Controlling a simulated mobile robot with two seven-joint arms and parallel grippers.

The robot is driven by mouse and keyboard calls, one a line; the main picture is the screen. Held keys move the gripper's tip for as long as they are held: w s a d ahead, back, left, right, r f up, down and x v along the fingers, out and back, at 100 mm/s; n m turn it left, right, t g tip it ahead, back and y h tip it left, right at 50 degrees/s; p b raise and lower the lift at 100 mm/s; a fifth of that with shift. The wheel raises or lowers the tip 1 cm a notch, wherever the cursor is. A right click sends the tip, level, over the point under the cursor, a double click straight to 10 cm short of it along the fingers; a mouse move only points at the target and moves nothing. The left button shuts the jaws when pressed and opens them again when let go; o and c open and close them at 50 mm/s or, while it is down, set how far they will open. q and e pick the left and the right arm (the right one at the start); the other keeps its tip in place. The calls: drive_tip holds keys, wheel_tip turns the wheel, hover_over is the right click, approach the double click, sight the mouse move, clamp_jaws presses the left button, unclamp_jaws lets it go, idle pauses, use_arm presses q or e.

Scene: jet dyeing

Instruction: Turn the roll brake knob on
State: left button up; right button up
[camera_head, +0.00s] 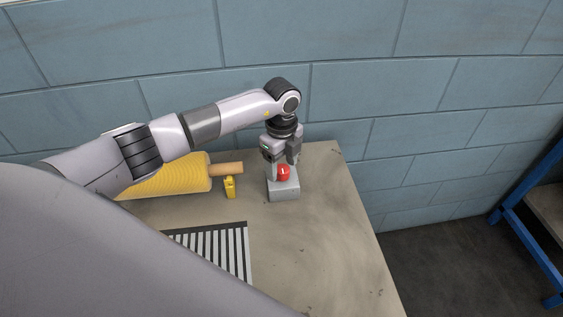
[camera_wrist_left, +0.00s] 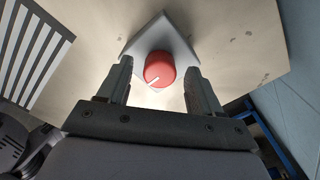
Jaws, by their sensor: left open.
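The roll brake knob (camera_head: 283,173) is red with a white pointer line and sits on a grey box (camera_head: 284,190) on the table. My left gripper (camera_head: 281,168) reaches down over it from above and behind. In the left wrist view the red knob (camera_wrist_left: 159,69) lies between the two open fingers (camera_wrist_left: 160,80), with a gap on each side. Its white line points toward the lower left there. The grey box also shows in the left wrist view (camera_wrist_left: 166,36). My right gripper is not in view.
A yellow roll (camera_head: 175,178) with a wooden end and a small yellow piece (camera_head: 230,188) stand left of the box. A black-and-white striped sheet (camera_head: 215,248) lies nearer. The table (camera_head: 335,240) is clear on the right. A blue wall (camera_head: 330,70) stands behind, and a blue frame (camera_head: 525,235) at the far right.

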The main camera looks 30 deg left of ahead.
use_arm(q)
drive_tip(key=shift+f, duration=0.15)
drive_tip(key=c, duration=1.1)
drive_tip(key=shift+o, duration=0.2)
